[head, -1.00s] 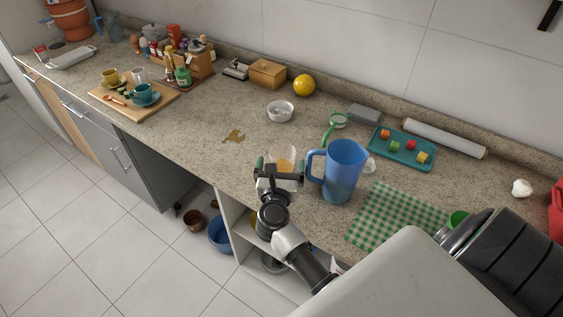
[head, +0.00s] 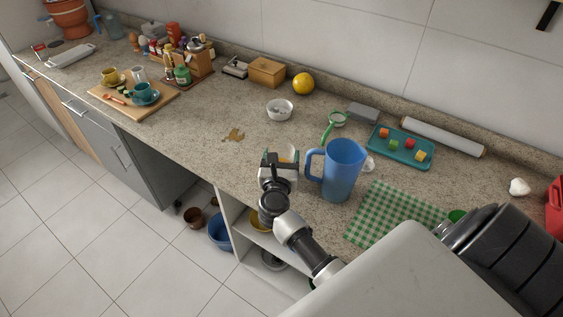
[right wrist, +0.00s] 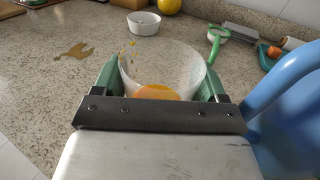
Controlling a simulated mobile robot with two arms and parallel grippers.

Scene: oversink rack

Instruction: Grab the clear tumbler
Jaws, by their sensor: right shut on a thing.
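The clear tumbler (right wrist: 165,62) stands between the two green-lined fingers of my right gripper (right wrist: 163,85) in the right wrist view. The fingers press on it from both sides. Something orange shows low in the tumbler. In the head view the tumbler (head: 286,154) is mostly hidden by my right gripper (head: 280,160), at the counter's front edge. I cannot tell whether the tumbler touches the counter. My left gripper is not in view.
A blue pitcher (head: 342,172) stands close to the right of my right gripper. A white bowl (head: 280,110) is behind it, and a brown spill (head: 234,135) is to its left. A green checkered cloth (head: 392,214) lies right of the pitcher. The counter left of the tumbler is mostly clear.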

